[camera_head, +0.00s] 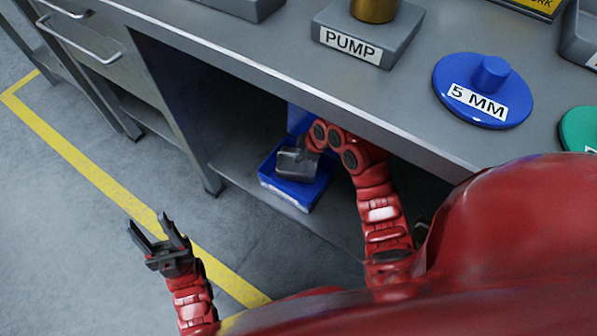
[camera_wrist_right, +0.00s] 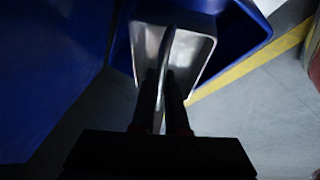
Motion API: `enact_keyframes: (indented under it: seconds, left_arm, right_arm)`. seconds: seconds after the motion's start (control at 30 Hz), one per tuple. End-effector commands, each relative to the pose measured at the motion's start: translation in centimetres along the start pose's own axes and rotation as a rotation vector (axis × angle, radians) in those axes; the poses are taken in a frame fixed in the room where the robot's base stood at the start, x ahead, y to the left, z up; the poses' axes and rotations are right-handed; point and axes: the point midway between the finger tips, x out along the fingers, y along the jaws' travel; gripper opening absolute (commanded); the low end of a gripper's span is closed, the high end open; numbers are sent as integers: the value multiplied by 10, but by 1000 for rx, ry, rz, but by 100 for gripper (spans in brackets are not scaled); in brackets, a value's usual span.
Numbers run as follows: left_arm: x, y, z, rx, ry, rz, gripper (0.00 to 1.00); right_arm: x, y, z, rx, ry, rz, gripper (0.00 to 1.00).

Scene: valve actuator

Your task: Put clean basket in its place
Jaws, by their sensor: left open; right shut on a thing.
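A grey metallic basket (camera_head: 297,165) is under the bench, over or inside an open blue bin (camera_head: 312,194) on the lower shelf. I cannot tell whether it touches the bin's floor. My right gripper (camera_head: 306,148) reaches in under the bench top. In the right wrist view my right gripper (camera_wrist_right: 165,90) is shut on the upright middle wall of the basket (camera_wrist_right: 195,55), with the blue bin's rim (camera_wrist_right: 255,30) behind it. My left gripper (camera_head: 155,232) is open and empty, out over the floor in front of the bench.
A larger blue surface (camera_wrist_right: 50,70) stands close beside the basket in the right wrist view. The bench top (camera_head: 270,50) overhangs my right arm. On it are a PUMP block (camera_head: 365,40) and a blue 5 MM disc (camera_head: 482,92). The floor by my left gripper is clear.

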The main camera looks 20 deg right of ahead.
Motion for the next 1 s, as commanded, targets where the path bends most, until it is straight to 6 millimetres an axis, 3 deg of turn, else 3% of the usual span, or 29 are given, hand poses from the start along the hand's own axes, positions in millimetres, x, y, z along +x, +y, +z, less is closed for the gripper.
enact_keyframes:
  seconds: [0.03, 0.1, 0.33, 0.53, 0.93, 0.97, 1.0]
  left_arm:
    - [-7, 0, 0, 2, 4, 5, 50]
    - [-9, 0, 0, 4, 8, 9, 50]
    - [-12, 0, -1, 6, 15, 17, 50]
    - [-23, 2, -1, 10, 26, 34, 50]
    - [-24, 2, -2, 11, 31, 39, 50]
    - [-24, 2, -2, 11, 31, 39, 50]
    - [-23, 1, -2, 11, 31, 39, 50]
  right_arm:
    - [14, -4, 6, 2, -2, -4, 0]
    - [23, -4, 9, 0, 0, 1, 0]
    - [38, -8, 15, -1, 1, 1, 0]
    - [69, -15, 28, 0, 1, -2, 0]
    - [75, -15, 30, -1, 2, 3, 0]
    - [74, -15, 30, -1, 2, 3, 15]
    - [74, -15, 30, -1, 2, 3, 22]
